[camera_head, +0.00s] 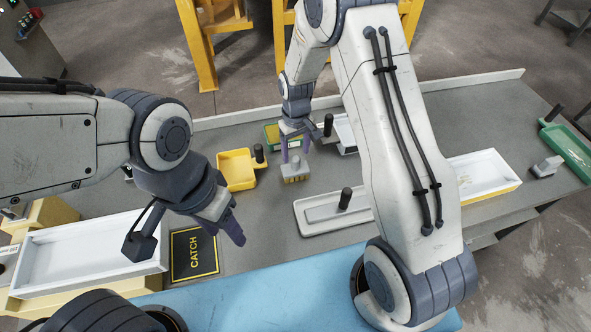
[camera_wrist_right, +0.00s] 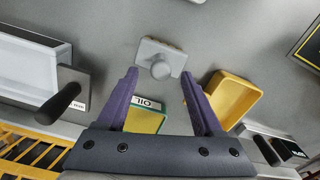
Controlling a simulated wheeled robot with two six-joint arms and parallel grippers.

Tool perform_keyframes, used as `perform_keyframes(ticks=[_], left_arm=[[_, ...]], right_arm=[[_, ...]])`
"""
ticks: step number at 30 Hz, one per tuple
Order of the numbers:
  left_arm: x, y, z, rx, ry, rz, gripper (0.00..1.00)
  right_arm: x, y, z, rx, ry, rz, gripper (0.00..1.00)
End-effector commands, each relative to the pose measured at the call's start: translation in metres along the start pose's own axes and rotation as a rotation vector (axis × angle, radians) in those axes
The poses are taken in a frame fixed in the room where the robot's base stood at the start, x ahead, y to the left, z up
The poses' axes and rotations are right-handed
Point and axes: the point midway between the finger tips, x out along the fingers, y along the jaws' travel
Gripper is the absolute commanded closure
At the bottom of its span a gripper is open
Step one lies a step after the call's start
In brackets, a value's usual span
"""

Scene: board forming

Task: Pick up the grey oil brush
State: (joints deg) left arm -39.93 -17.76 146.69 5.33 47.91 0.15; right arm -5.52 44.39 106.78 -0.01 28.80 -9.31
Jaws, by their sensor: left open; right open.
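The grey oil brush (camera_head: 294,175) is a small grey block with a yellow lower edge, on the grey bench in the head view. In the right wrist view the grey brush (camera_wrist_right: 161,62) shows a round knob on top. My right gripper (camera_head: 296,148) is open with purple fingers, just above and behind the brush in the head view. In the wrist view its fingertips (camera_wrist_right: 159,76) lie either side of the knob's near side, with nothing held. My left gripper (camera_head: 224,226) is open and empty, above the bench near the black CATCH mat (camera_head: 178,262).
A green and yellow OIL tray (camera_wrist_right: 146,119) and a yellow pan (camera_head: 236,172) lie close to the brush. A white tray with a black-handled tool (camera_head: 310,224) stands to the right. Another grey tool (camera_head: 545,168) lies far right. A large white tray (camera_head: 90,252) stands left.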

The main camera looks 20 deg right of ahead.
Motion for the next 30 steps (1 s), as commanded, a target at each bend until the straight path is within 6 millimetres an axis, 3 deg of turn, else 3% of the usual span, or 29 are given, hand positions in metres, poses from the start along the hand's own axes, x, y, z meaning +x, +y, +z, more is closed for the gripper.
perform_keyframes(ticks=[3,9,17,22,30], left_arm=[[-0.015,0.001,-0.001,0.0,0.0,0.0,0.5],[-0.02,0.001,-0.001,0.001,0.0,0.0,0.5],[-0.019,0.001,-0.001,0.002,0.0,0.0,0.5],[-0.019,0.001,-0.001,0.002,0.0,0.0,0.5],[-0.019,0.001,-0.001,0.002,0.0,0.0,0.5]], right_arm=[[0.014,-0.001,0.0,0.0,-0.005,-0.001,0.32],[0.036,-0.001,-0.001,0.0,-0.002,0.0,0.32],[0.039,-0.001,-0.001,0.0,0.0,0.0,0.32],[0.039,-0.001,-0.001,0.0,0.0,0.0,0.97],[0.039,-0.001,-0.001,0.0,0.0,0.0,1.0]])
